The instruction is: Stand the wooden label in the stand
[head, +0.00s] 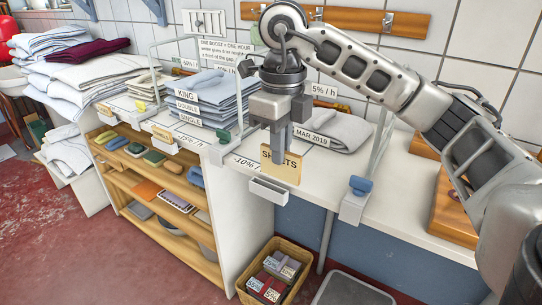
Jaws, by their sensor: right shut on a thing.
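The wooden label (291,173), marked SHEETS, is held upright by my right gripper (281,150), which is shut on its upper part. A small white stand (268,192) is fixed at the front edge of the white counter. The label's lower edge is just above or behind the stand in the picture; I cannot tell whether it touches it or sits in it. The gripper fingers cover part of the label's face. My left gripper is not in view.
Folded grey linen (338,131) lies behind the label, and a blue folded stack (213,92) stands to its left. A clear divider with a blue clamp (360,186) stands to the right. A wicker basket (273,275) is on the floor below.

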